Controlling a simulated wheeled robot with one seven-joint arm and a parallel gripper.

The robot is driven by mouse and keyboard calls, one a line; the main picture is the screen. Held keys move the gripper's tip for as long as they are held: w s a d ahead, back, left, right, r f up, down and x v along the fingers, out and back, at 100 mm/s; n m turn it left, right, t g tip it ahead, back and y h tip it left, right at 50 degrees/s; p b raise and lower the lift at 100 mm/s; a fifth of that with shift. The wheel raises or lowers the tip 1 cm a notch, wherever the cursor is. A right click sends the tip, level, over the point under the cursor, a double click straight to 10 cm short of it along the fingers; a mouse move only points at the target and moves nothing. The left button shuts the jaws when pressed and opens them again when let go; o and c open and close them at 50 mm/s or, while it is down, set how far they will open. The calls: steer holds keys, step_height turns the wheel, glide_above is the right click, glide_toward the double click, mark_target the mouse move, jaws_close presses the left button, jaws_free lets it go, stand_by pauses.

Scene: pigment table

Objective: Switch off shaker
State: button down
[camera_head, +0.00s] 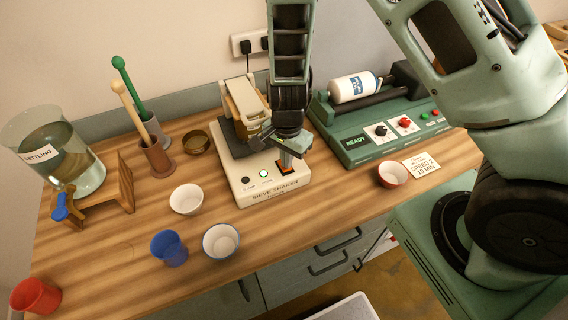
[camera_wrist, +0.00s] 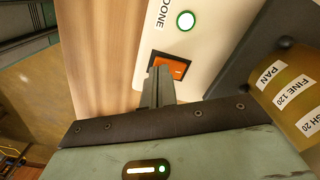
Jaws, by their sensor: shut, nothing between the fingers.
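The sieve shaker (camera_head: 262,185) is a cream box with a dark platform, in the middle of the wooden table. Its orange rocker switch (camera_wrist: 171,67) sits on its top face, near the front right corner in the head view (camera_head: 284,168). A round green lamp (camera_wrist: 186,20) marked DONE is lit beside the switch. My gripper (camera_wrist: 160,70) is shut and empty, its fingertips at the near edge of the switch. I cannot tell whether they touch it. In the head view my gripper (camera_head: 295,152) hangs above the switch and partly hides it.
Sieve pans (camera_wrist: 292,95) stand on the shaker platform beside my gripper. A green roller machine (camera_head: 362,146) with a white bottle (camera_head: 354,87) stands to the right.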

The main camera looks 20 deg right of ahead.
steer(key=shift+f+b, duration=0.3)
steer(key=shift+f, duration=0.15)
steer(key=shift+r, duration=0.15)
step_height(320, 180, up, 7)
steer(key=p, duration=0.7)
steer(key=shift+a, duration=0.1)
stand_by(0.5)
steer(key=s+a+r+n+y+b, duration=0.2)
steer(key=s+a+r+n+b, duration=0.3)
steer(key=s+a+n+b, duration=0.35)
steer(key=s+d+r+n+h+b, duration=0.1)
steer(key=s+d+r+n+b, duration=0.1)
steer(key=s+n+b, duration=0.4)
steer(key=s+r+n, duration=0.1)
steer(key=s+n, duration=0.4)
steer(key=shift+s+d+r, duration=0.2)
steer(key=shift+s, duration=0.1)
